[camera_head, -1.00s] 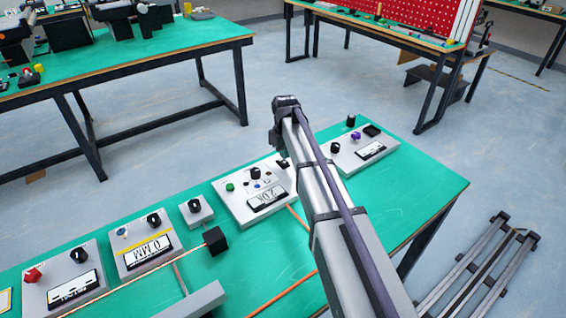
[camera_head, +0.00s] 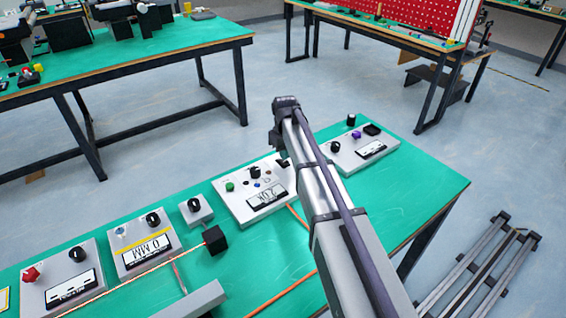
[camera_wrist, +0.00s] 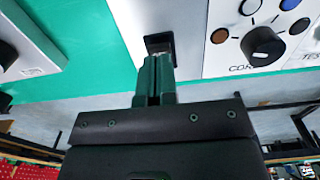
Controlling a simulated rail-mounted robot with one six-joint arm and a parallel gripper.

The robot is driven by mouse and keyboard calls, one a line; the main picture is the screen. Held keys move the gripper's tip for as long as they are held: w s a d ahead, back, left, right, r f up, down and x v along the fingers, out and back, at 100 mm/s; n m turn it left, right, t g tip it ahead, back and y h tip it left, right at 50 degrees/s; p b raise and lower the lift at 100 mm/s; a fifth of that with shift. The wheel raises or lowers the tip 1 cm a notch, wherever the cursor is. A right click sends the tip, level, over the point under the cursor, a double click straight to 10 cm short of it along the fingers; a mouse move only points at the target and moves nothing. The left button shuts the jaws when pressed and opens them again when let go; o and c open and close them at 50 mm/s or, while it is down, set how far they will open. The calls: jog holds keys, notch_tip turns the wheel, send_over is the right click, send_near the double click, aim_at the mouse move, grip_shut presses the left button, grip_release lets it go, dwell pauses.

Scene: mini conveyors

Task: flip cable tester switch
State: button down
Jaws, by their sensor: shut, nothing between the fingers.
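The cable tester (camera_head: 240,208) is a light grey box on the green bench, with a display, a green button and a black knob. Its black switch (camera_wrist: 158,41) sits in a pale panel in the wrist view. My gripper (camera_wrist: 159,60) is shut and empty, its two green fingertips together right at the near edge of the switch. I cannot tell whether they touch it, and they partly cover it. In the head view my arm reaches over the tester's right side and the fingertips are hard to make out.
Another grey box (camera_head: 375,153) with a purple knob stands right of the tester. A small box (camera_head: 196,214) with a black knob and further instrument boxes stand to the left. An orange cable (camera_head: 282,292) lies on the bench. The bench's right end (camera_head: 425,190) is clear.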

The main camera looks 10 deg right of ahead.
jog(key=shift+f+b, duration=0.85)
jog(key=shift+f, duration=0.05)
dwell(0.3)
notch_tip(320, 180, up, 7)
jog(key=p, duration=0.7)
jog(key=shift+r, duration=0.1)
jog(key=shift+s+m, duration=0.15)
jog(key=shift+m, duration=0.15)
jog(key=s+r+m+p, duration=0.2)
jog(key=s, duration=1.2)
jog(key=s+r+m+p, duration=0.2)
jog(key=s+r+p, duration=0.1)
jog(key=s, duration=1.1)
jog(key=shift+r+p, duration=0.2)
jog(key=shift+p, duration=0.1)
